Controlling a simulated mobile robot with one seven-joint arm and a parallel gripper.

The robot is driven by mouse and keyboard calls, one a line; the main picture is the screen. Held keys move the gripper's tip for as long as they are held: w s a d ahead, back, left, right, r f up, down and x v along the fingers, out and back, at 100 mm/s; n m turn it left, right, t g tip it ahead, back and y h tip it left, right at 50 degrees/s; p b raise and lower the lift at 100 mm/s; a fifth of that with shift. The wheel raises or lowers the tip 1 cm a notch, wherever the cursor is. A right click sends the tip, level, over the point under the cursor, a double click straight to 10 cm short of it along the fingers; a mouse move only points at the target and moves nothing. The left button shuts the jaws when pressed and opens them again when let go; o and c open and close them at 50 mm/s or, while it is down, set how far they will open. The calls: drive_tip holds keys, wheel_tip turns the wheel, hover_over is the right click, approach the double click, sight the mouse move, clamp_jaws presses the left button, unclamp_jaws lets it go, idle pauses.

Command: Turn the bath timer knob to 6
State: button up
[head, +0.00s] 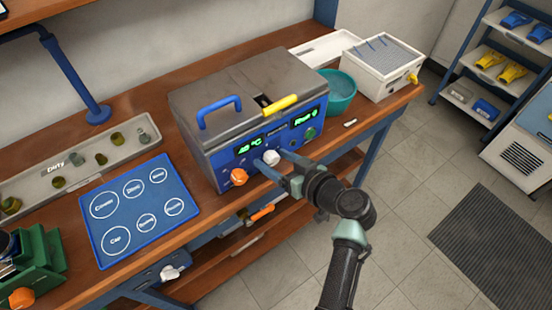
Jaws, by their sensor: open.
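The bath (250,112) is a grey box with a blue front panel on the wooden bench. Its left green display (249,145) appears to read a temperature in °C. Its right green display (303,117) shows text too small to read surely. The front has an orange knob (238,177) at left, a white knob (271,157) in the middle and a dark green knob (310,133) at right. I cannot read which is the timer. My gripper (273,162) is open, its fingers pointing at the panel, at or just in front of the white knob. Contact cannot be told.
A blue mat (137,207) with labelled circles and a "Dirty" tray (75,170) lie left of the bath. A teal bowl (340,90) and a white box (384,67) stand right. The bath lid has a blue handle (218,106) and a yellow handle (281,105).

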clamp_jaws()
drive_tip(key=shift+f, duration=0.1)
idle(0.3)
drive_tip(key=m+b, duration=0.1)
drive_tip(key=m+y+b, duration=0.1)
drive_tip(key=b, duration=0.1)
drive_tip(key=shift+w+d+f+m+g+y, duration=0.1)
drive_tip(key=shift+d+f+m+g+y, duration=0.05)
drive_tip(key=shift+m+g+y, duration=0.2)
drive_tip(key=m+y+b, duration=0.1)
drive_tip(key=m+b, duration=0.1)
drive_tip(key=m, duration=0.1)
drive_tip(key=shift+g+y+b, duration=0.25)
drive_tip(key=shift+y+b, duration=0.05)
drive_tip(key=shift+y, duration=0.05)
drive_tip(key=m+y+b, duration=0.2)
drive_tip(key=m, duration=0.2)
drive_tip(key=shift+d+f+m, duration=0.1)
drive_tip(key=shift+f+m, duration=0.05)
drive_tip(key=shift+m, duration=0.2)
drive_tip(key=shift+m+t+y+b, duration=0.5)
drive_tip(key=shift+m+y, duration=0.3)
drive_tip(key=shift+m, duration=1)
